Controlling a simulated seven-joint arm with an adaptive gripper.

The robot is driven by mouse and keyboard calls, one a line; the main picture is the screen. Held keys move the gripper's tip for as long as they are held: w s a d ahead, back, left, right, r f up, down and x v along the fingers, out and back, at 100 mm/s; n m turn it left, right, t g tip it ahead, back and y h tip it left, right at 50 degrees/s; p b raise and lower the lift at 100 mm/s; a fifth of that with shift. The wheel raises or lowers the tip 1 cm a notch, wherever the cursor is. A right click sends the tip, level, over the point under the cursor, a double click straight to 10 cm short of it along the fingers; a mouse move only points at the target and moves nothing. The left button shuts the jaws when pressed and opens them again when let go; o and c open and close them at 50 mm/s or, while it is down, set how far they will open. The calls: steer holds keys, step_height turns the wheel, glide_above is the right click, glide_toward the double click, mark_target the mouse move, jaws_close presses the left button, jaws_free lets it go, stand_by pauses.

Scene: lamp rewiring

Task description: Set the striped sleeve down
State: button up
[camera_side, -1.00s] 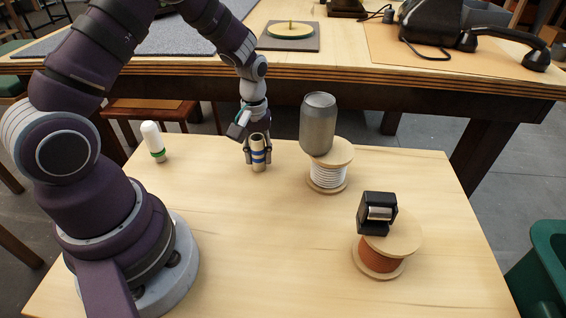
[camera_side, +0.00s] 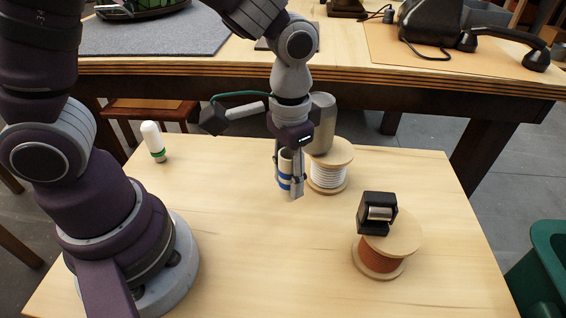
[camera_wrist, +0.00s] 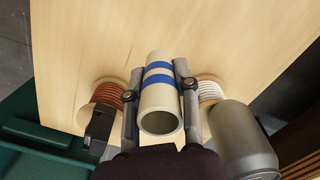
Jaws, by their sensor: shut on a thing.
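The striped sleeve (camera_side: 285,168) is a cream hollow tube with two blue bands. My gripper (camera_side: 291,183) is shut on it, with one finger on each side, and holds it nearly upright. In the wrist view the sleeve (camera_wrist: 158,97) lies between the two fingers of my gripper (camera_wrist: 157,84), its open end facing the camera. It is over the pale wooden table (camera_side: 220,240), left of the white-wire spool. I cannot tell whether its lower end touches the tabletop.
A grey can (camera_side: 323,125) stands on the white-wire spool (camera_side: 328,179), close behind and right of my gripper. A black clamp-like block (camera_side: 377,212) sits on the copper-wire spool (camera_side: 380,262) at the right. A white green-banded piece (camera_side: 153,140) stands at left. The front middle is clear.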

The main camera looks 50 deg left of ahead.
mark_target(273, 284)
steer(key=s+d+f+m, duration=0.1)
steer(key=s+d+m, duration=0.5)
steer(key=s+m, duration=0.2)
step_height(273, 284, down, 7)
steer(key=shift+f, duration=0.15)
steer(key=shift+w+f, duration=0.1)
steer(key=shift+f, duration=0.2)
steer(key=shift+f, duration=0.1)
steer(key=o, duration=0.8)
